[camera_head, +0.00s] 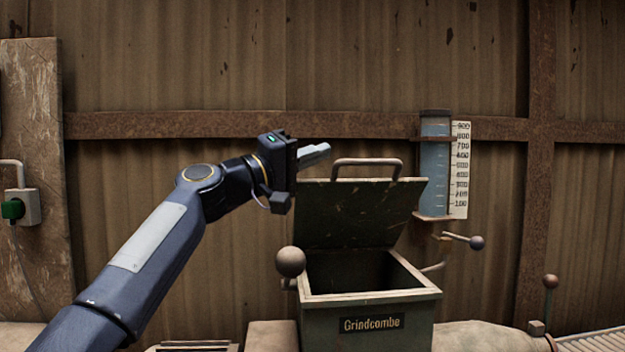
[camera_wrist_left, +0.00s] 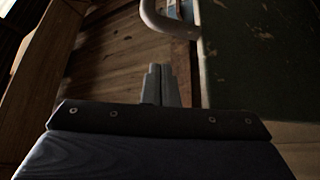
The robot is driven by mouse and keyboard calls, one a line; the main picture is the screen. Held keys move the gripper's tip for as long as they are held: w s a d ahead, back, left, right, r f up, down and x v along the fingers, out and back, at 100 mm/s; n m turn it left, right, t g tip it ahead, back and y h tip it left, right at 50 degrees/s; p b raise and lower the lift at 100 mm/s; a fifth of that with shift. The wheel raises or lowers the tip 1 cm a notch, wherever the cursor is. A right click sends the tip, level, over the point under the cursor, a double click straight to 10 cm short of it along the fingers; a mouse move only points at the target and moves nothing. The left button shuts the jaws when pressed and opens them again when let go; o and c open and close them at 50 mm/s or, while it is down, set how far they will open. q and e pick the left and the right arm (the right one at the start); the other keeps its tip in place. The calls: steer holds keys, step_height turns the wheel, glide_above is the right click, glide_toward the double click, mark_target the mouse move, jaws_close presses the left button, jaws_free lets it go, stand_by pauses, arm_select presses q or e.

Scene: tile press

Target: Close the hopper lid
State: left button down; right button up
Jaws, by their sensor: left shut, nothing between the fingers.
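The hopper (camera_head: 380,310) is a dark green box marked "Grindcombe" with a pale rim. Its lid (camera_head: 355,218) stands open, tilted up at the back, and the dark inside shows. A bar handle (camera_head: 368,163) runs along the lid's top edge. My left gripper (camera_head: 318,152) is shut and empty, just left of the handle at about its height. In the left wrist view, the shut fingers (camera_wrist_left: 161,84) are below the curved handle (camera_wrist_left: 165,22), with the lid (camera_wrist_left: 260,55) at the right. I cannot tell whether they touch the lid. My right gripper is not in view.
A ball-ended lever (camera_head: 290,262) is at the hopper's left, and another (camera_head: 465,240) at its right. A water gauge (camera_head: 435,165) with a number scale hangs on the wall behind. A thin ball-topped lever (camera_head: 550,290) stands far right. A socket with green plug (camera_head: 14,208) is at left.

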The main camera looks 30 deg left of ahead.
arm_select(q)
steer(key=shift+s+d+f+b, duration=0.7)
steer(key=shift+s+f+b, duration=0.1)
steer(key=shift+s+b, duration=0.15)
steer(key=shift+s+d+f+b, duration=0.7)
steer(key=shift+s+f+b, duration=0.1)
steer(key=shift+s+b, duration=0.1)
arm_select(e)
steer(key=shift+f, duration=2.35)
arm_select(q)
steer(key=shift+r, duration=0.1)
